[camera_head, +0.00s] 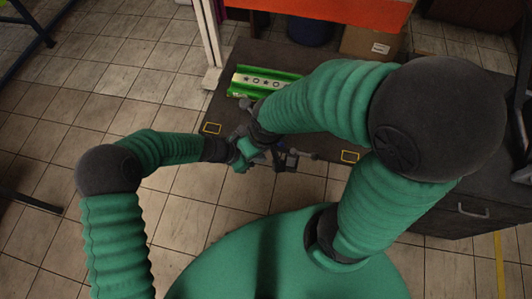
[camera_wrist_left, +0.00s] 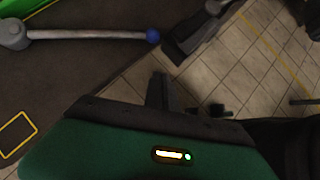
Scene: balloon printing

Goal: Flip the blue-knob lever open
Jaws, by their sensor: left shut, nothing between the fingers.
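The lever is clearest in the left wrist view: a silver rod (camera_wrist_left: 85,35) runs from a grey hub (camera_wrist_left: 14,34) at the left to a blue knob (camera_wrist_left: 153,36). It lies over the dark table. My left gripper (camera_wrist_left: 162,88) is shut and empty below the knob in that view, apart from it. In the head view my left gripper (camera_head: 262,156) is at the table's front edge. My right gripper (camera_head: 243,118) is close by, partly hidden by its own wrist; its jaw state is unclear. I cannot make out the lever in the head view.
A green tray-like fixture (camera_head: 262,82) with a patterned plate lies on the dark table (camera_head: 225,112). A dark part (camera_wrist_left: 192,36) sits just right of the knob in the wrist view. Tiled floor lies in front.

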